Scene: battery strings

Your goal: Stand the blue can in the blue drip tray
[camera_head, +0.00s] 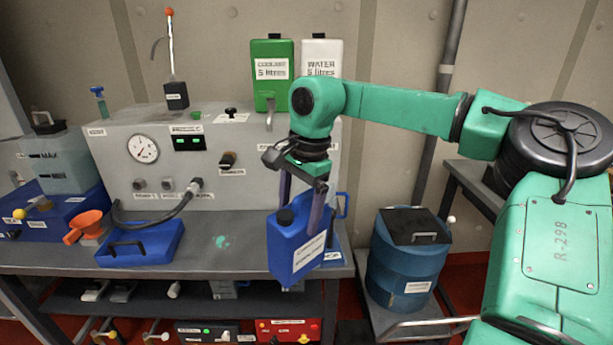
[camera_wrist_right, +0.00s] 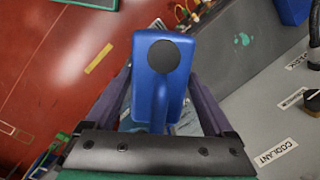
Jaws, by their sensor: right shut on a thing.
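The blue can (camera_head: 298,246), with a black cap and a white label, is in my right gripper (camera_head: 301,208). Its two fingers are shut on the can's sides, and the can hangs slightly tilted at the bench's front edge. In the right wrist view the can (camera_wrist_right: 160,85) sits between the fingers, its black cap facing the camera. The blue drip tray (camera_head: 160,243) lies on the bench to the left, apart from the can, with a black handle on it. A blue corner at the top of the wrist view (camera_wrist_right: 293,10) may be the tray. My left gripper is not in view.
A grey test unit (camera_head: 210,150) with a gauge and hose stands behind. The bench (camera_head: 222,258) is clear between tray and can, except a green stain. A blue drum (camera_head: 405,262) stands right.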

